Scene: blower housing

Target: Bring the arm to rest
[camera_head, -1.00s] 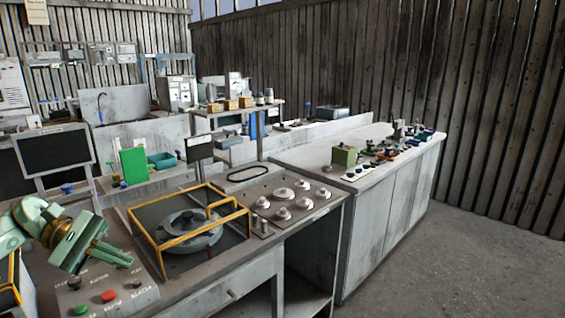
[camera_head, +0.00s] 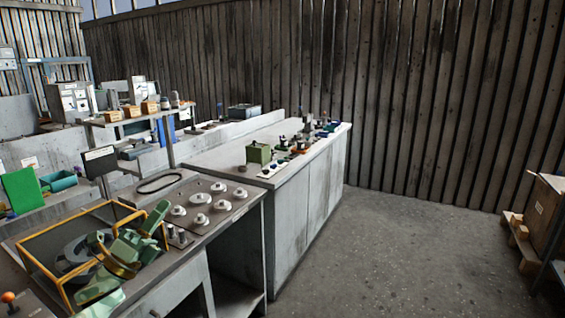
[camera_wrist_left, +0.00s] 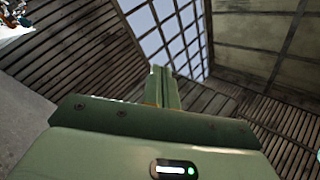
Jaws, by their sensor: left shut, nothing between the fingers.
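My left gripper (camera_head: 158,216) is at the lower left in the head view, green, in front of the yellow-framed station (camera_head: 38,268) on the bench. Its fingers point up and to the right, and it hides part of the grey round part (camera_head: 72,256) inside the frame. In the left wrist view the fingers (camera_wrist_left: 163,85) are closed together with nothing between them, pointing toward the roof windows. My right gripper is not in view.
A panel with several round knobs (camera_head: 200,198) lies right of the frame. A white cabinet (camera_head: 318,185) holds a green box (camera_head: 258,153) and small parts. A green board (camera_head: 22,190) stands at left. The floor (camera_head: 400,250) is open; a wooden crate (camera_head: 545,205) stands at far right.

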